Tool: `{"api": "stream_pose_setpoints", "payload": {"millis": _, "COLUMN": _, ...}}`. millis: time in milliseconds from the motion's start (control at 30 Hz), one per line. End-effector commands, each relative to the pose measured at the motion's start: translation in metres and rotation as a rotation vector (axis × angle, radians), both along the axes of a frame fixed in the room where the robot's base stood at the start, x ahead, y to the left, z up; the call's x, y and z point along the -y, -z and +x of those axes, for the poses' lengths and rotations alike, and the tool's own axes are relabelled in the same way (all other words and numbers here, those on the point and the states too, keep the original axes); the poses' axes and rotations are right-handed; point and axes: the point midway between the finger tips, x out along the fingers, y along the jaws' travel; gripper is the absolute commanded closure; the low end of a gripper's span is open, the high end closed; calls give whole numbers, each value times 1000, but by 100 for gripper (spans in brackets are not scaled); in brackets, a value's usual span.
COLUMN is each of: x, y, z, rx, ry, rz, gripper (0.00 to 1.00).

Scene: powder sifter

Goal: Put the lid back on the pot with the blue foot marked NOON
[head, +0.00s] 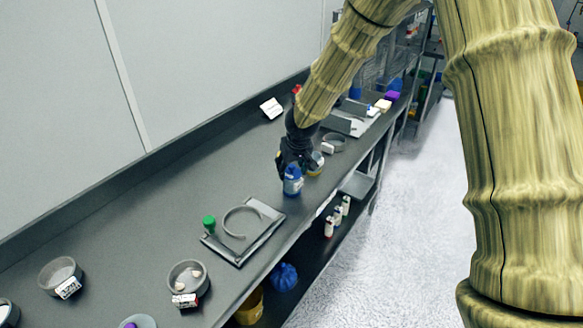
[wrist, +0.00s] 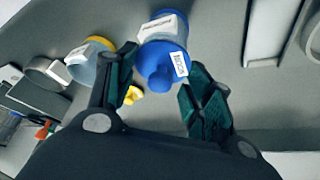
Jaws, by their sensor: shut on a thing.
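My gripper (wrist: 158,92) has its two dark fingers closed on either side of a blue lid (wrist: 158,60) with a round knob and a white tag. The blue-footed pot (wrist: 158,28), with a pale body and a white label, is directly beyond the lid. I cannot tell whether the lid rests on its rim or is slightly above it. In the head view my gripper (head: 295,157) is just over this blue pot (head: 293,181) near the bench's front edge. The lettering is too small to read surely.
A yellow-footed pot (wrist: 86,62) stands close on the left in the wrist view, with a small yellow lid-like piece (wrist: 132,95) near it. In the head view, a dark tray (head: 238,252) with a ring and a green-topped item (head: 209,223) lies nearer. Bare bench (head: 150,225) lies to the left.

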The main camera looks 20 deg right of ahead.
Motion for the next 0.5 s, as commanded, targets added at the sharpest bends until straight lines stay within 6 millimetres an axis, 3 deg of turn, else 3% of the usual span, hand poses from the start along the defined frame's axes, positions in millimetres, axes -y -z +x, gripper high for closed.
{"api": "stream_pose_setpoints", "payload": {"millis": 267, "x": 0, "y": 0, "z": 0, "rx": 0, "ry": 0, "rz": 0, "gripper": 59}}
{"api": "stream_pose_setpoints", "payload": {"millis": 300, "x": 0, "y": 0, "z": 0, "rx": 0, "ry": 0, "rz": 0, "gripper": 47}}
{"api": "stream_pose_setpoints", "payload": {"millis": 400, "x": 0, "y": 0, "z": 0, "rx": 0, "ry": 0, "rz": 0, "gripper": 28}}
{"api": "stream_pose_setpoints", "payload": {"millis": 433, "x": 0, "y": 0, "z": 0, "rx": 0, "ry": 0, "rz": 0, "gripper": 23}}
{"api": "stream_pose_setpoints", "payload": {"millis": 500, "x": 0, "y": 0, "z": 0, "rx": 0, "ry": 0, "rz": 0, "gripper": 23}}
